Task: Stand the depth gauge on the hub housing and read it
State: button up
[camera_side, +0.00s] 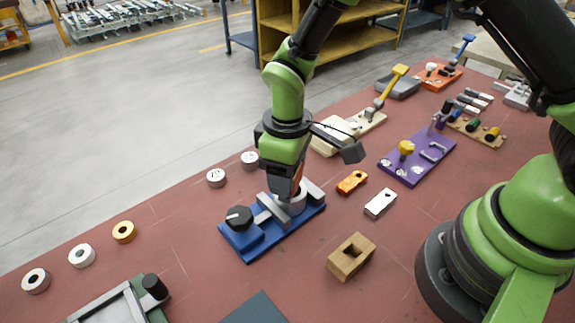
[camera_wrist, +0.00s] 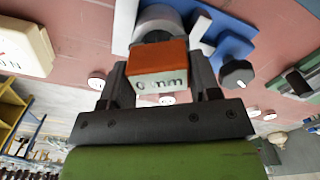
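The depth gauge (camera_wrist: 158,58) is an orange block with a pale display reading "0 mm" in the wrist view. My gripper (camera_wrist: 160,82) is shut on it, one dark finger at each side. The hub housing (camera_wrist: 158,18) is a grey round part just beyond the gauge, on a blue base plate (camera_wrist: 124,30). In the side view my gripper (camera_side: 297,183) points down over the hub housing (camera_side: 290,205), and the blue base plate (camera_side: 250,250) lies beneath. The gauge's lower end is hidden, so I cannot tell whether it touches the hub.
A black knob (camera_side: 239,217) and grey bars stand on the base plate's left part. A wooden block (camera_side: 345,264), a white plate (camera_side: 381,203) and an orange part (camera_side: 351,183) lie to the right. A purple board (camera_side: 428,163) is further back. Several rings lie left.

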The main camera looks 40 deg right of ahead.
jog(key=o, duration=0.4)
jog(key=shift+o, duration=0.2)
jog(key=shift+r, duration=0.15)
notch_tip(320, 180, up, 10)
jog(key=shift+f, duration=0.2)
